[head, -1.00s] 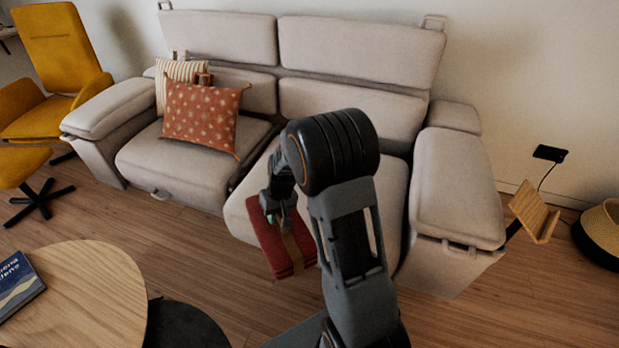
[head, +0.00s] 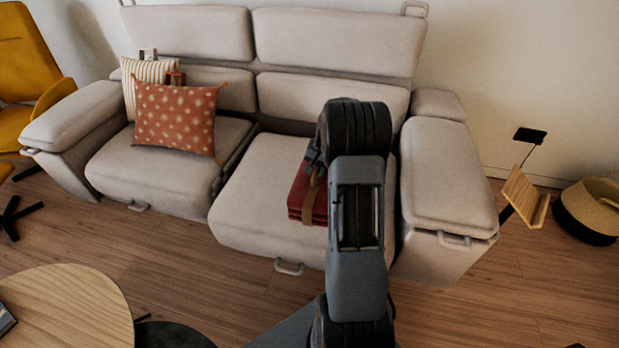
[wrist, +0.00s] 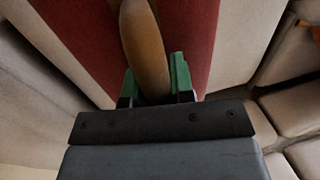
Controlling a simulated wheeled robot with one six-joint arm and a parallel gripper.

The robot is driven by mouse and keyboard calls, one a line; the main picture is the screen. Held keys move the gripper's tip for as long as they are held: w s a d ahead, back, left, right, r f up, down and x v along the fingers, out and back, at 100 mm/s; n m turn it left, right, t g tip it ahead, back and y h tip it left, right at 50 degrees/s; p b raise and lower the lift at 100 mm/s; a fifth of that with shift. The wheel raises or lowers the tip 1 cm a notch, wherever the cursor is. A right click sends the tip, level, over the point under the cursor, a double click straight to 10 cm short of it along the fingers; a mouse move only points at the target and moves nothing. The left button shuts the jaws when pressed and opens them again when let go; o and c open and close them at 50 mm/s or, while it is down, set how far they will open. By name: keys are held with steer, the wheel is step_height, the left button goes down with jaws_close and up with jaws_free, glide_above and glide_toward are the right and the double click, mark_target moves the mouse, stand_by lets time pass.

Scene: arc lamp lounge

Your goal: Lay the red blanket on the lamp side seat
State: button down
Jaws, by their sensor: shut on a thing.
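The folded red blanket (head: 298,208) with a tan strap (head: 310,205) is at the right-hand seat (head: 250,215) of the grey sofa. My gripper (head: 314,160) is above it, partly hidden by my arm. In the wrist view the green fingertips (wrist: 158,82) are shut on the tan strap (wrist: 145,45), with the red blanket (wrist: 85,35) on both sides. The blanket is over the seat cushion; I cannot tell whether it touches it. My arm hides its right part. No lamp shows in these views.
A rust dotted cushion (head: 178,118) and a striped cushion (head: 140,75) lie on the left seat. The sofa's right armrest (head: 445,180) is close to my arm. A round wooden table (head: 70,305) stands at front left. A woven basket (head: 590,205) and wooden rack (head: 525,198) are at right.

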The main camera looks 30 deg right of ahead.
steer(key=w+f, duration=0.2)
steer(key=w+d+f+b, duration=0.1)
steer(key=w+f, duration=0.1)
steer(key=w+d+f, duration=0.1)
steer(key=w+f, duration=0.1)
steer(key=w, duration=0.1)
steer(key=shift+w+d+f, duration=0.1)
steer(key=shift+d+f, duration=0.05)
steer(key=shift+w+d+f+b, duration=0.1)
steer(key=shift+w+f+b, duration=0.3)
steer(key=shift+f, duration=0.15)
steer(key=shift+f+b, duration=0.4)
steer(key=shift+f, duration=1.25)
steer(key=c, duration=1)
jaws_free()
steer(key=shift+f, duration=0.1)
